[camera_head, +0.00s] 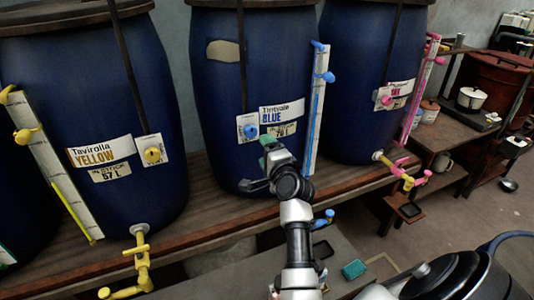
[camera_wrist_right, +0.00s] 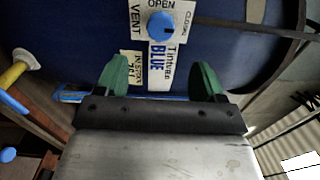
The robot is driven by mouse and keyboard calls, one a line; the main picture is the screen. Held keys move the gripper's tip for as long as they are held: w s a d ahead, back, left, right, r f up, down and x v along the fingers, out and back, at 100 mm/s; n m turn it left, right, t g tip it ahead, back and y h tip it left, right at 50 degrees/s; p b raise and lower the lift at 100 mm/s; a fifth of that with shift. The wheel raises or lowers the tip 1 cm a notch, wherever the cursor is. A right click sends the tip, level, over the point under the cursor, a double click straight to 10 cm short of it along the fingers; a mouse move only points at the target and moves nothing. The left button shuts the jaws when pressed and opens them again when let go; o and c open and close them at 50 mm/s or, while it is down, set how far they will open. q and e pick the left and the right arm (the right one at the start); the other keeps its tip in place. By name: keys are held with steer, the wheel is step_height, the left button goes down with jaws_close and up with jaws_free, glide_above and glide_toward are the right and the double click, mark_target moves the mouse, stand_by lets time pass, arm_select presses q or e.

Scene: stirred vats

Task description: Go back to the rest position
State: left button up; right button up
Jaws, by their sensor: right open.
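My right gripper (camera_head: 270,148) is in front of the lower part of the middle blue vat (camera_head: 215,90). In the right wrist view its two green fingertips (camera_wrist_right: 160,78) stand apart with nothing held between them. The vat's blue vent knob (camera_head: 250,131) is just above and left of the gripper in the head view. In the wrist view the knob (camera_wrist_right: 161,25) is beyond the fingertips, on a plate marked VENT, OPEN and CLOSE. My left gripper is in neither view.
A yellow-labelled vat (camera_head: 95,110) stands left and a pink-labelled vat (camera_head: 360,60) right, on a wooden bench (camera_head: 190,215). A yellow tap (camera_head: 140,260) and a pink-handled tap (camera_head: 405,178) jut out in front. Open floor (camera_head: 470,205) shows at right.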

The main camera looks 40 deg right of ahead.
stand_by(0.6)
steer(key=s+a+f+n+g+y, duration=0.1)
steer(key=a+f+n+g+y, duration=0.2)
steer(key=f, duration=0.8)
steer(key=a+f+n+g, duration=0.1)
steer(key=a+f+n, duration=0.35)
steer(key=f, duration=0.55)
steer(key=s+a+f+n+g+y, duration=0.1)
steer(key=s+a+f+n+g, duration=0.2)
steer(key=f, duration=0.5)
steer(key=s+a+f+n+g, duration=0.1)
steer(key=s+a+f, duration=0.2)
steer(key=s+f, duration=0.4)
steer(key=s+a+f+n+g, duration=0.2)
steer(key=s+f+n, duration=0.1)
steer(key=s+f, duration=0.55)
steer(key=s+a+f+n+g, duration=0.2)
steer(key=s+f+n+g, duration=0.15)
steer(key=s+f, duration=0.55)
steer(key=s+f+n+g, duration=0.1)
steer(key=s+f+n, duration=0.1)
steer(key=s, duration=0.8)
steer(key=s+f+n+g, duration=0.2)
steer(key=s+n, duration=0.1)
steer(key=s, duration=0.8)
steer(key=shift+s+d+f, duration=0.2)
steer(key=shift+d+f, duration=0.15)
